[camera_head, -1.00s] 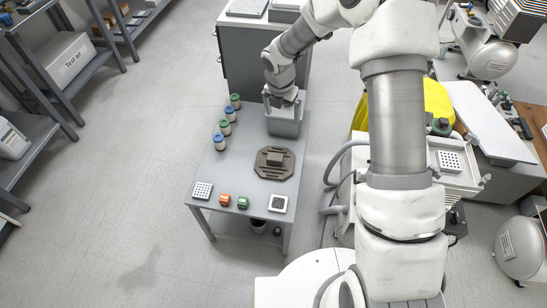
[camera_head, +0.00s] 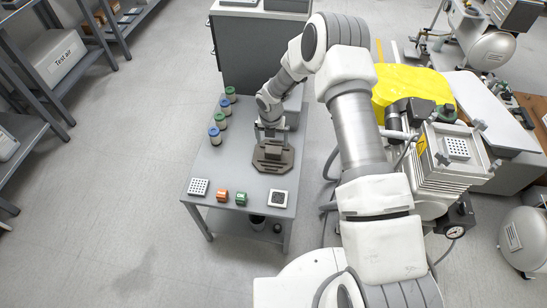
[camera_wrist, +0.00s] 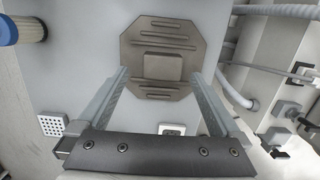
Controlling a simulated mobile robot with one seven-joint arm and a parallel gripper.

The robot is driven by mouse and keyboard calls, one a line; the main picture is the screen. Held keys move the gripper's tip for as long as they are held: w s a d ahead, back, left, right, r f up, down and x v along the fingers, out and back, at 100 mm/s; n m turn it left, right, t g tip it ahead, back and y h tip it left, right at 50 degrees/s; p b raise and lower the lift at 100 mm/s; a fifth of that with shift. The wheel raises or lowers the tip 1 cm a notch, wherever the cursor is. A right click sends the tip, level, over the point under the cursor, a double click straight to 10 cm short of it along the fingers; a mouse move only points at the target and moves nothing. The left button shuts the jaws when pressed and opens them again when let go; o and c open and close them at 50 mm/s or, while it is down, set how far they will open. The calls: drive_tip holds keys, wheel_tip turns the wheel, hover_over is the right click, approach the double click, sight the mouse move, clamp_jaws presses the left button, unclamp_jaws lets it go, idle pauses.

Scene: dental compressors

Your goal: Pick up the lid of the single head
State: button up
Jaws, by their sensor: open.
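The lid (camera_head: 272,166) is a dark brown octagonal plate with ribs and a raised square block on top. It lies flat on the grey table (camera_head: 225,168). My gripper (camera_head: 271,138) is over the far part of the lid, pointing down. In the wrist view the lid (camera_wrist: 162,28) is ahead of my gripper (camera_wrist: 159,74). The open fingers lie to either side of the raised block (camera_wrist: 163,67), with nothing between them. I cannot tell how high the fingertips are above the plate.
Several blue- and green-capped jars (camera_head: 220,120) line the table's left edge. A perforated white block (camera_head: 198,187), orange part (camera_head: 222,195), green part (camera_head: 241,199) and dark-topped square (camera_head: 278,198) sit along the front. A grey bin (camera_head: 293,104) stands behind my gripper. Compressor equipment (camera_head: 455,160) is at right.

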sight(273, 149)
drive_tip(key=f, duration=0.1)
drive_tip(key=f+b, duration=0.1)
drive_tip(key=f, duration=0.1)
drive_tip(key=f+b, duration=0.1)
drive_tip(key=f, duration=0.1)
drive_tip(key=shift+d+f, duration=0.2)
drive_tip(key=shift+d, duration=0.05)
drive_tip(key=shift+w+f, duration=0.15)
drive_tip(key=shift+f, duration=0.3)
drive_tip(key=shift+c, duration=0.2)
drive_tip(key=shift+r, duration=0.1)
clamp_jaws()
